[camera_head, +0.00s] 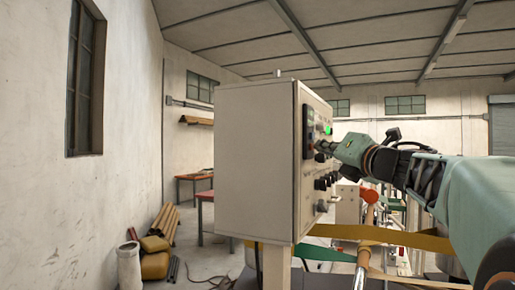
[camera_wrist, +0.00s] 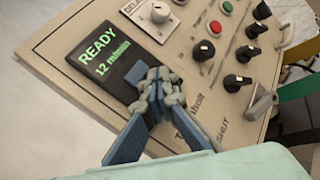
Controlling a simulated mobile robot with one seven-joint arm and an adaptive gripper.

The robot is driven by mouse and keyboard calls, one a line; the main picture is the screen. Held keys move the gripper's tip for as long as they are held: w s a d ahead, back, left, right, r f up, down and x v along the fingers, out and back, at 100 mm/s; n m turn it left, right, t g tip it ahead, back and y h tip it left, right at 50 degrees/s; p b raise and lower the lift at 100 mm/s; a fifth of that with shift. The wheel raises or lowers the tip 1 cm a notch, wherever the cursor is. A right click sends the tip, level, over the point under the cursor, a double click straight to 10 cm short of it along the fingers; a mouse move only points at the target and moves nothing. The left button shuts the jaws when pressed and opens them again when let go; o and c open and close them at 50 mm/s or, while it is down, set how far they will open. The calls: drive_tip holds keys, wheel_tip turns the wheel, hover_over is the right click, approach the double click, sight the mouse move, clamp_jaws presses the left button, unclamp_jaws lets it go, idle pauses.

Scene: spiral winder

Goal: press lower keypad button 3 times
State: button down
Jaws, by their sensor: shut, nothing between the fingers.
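The cream control box (camera_head: 255,165) stands in the middle of the head view, its panel face turned right and seen edge-on. In the wrist view its panel (camera_wrist: 85,35) carries a dark display (camera_wrist: 98,60) reading "READY 12 m/min" in green. My gripper (camera_head: 320,148) reaches in from the right to the panel face. In the wrist view my gripper (camera_wrist: 155,80) is shut and empty, its fingertips over the lower right end of the dark display unit. The fingers cover that area, so I cannot make out the lower keypad button or tell whether the tips touch it.
Right of the display are a grey knob (camera_wrist: 158,11), a red button (camera_wrist: 214,25), a green button (camera_wrist: 226,8) and several black rotary knobs (camera_wrist: 236,83). An orange roller end (camera_head: 368,195) and yellow beam (camera_head: 385,238) lie below my arm.

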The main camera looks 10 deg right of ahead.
drive_tip(key=shift+s+d, duration=0.35)
drive_tip(key=shift+d, duration=0.2)
drive_tip(key=s+d, duration=0.1)
drive_tip(key=d, duration=0.1)
drive_tip(key=s+d, duration=0.1)
drive_tip(key=d, duration=0.1)
drive_tip(key=shift+s, duration=0.4)
idle(0.6)
